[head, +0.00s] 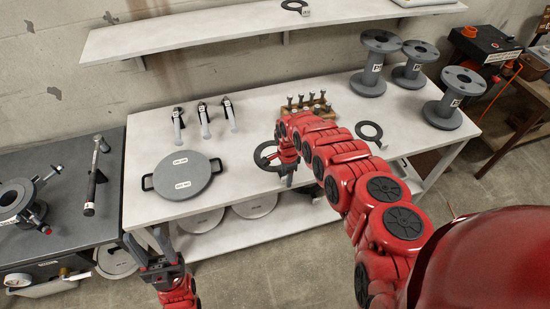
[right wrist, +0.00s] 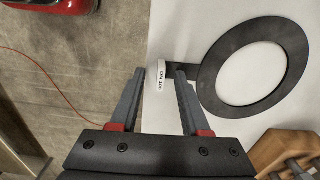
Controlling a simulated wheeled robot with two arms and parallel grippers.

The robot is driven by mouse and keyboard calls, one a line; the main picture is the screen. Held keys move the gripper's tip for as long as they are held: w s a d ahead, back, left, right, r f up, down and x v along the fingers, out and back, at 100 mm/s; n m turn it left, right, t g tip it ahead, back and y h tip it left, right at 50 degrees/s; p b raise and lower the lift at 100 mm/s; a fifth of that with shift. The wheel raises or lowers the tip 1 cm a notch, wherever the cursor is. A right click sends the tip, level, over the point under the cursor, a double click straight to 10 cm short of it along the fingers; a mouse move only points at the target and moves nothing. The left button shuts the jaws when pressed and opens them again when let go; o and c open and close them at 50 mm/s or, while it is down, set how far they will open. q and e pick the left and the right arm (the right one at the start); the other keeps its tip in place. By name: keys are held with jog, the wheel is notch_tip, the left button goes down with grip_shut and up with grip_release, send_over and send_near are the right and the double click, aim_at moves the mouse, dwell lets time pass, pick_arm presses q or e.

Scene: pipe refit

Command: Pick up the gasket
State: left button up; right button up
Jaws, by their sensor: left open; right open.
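A flat black ring gasket (head: 258,157) lies on the light workbench, partly hidden by my right arm in the head view. In the right wrist view the gasket (right wrist: 207,84) is at the upper right, with a short tab and white label pointing left. My right gripper (head: 289,181) is beside the ring. In the wrist view its open fingers (right wrist: 160,73) straddle the label, and the right fingertip overlaps the tab. I cannot tell its height above the tab. My left gripper (head: 147,238) is open and empty in front of the bench's left end.
Another black gasket (head: 369,131) lies further right. A wooden bolt rack (head: 309,107) stands behind my right arm; its corner (right wrist: 285,151) shows in the wrist view. A round grey cover (head: 183,176), hand tools and grey flanged spools (head: 375,62) occupy the bench. A shelf (head: 230,27) is above.

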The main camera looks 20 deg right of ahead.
grip_shut()
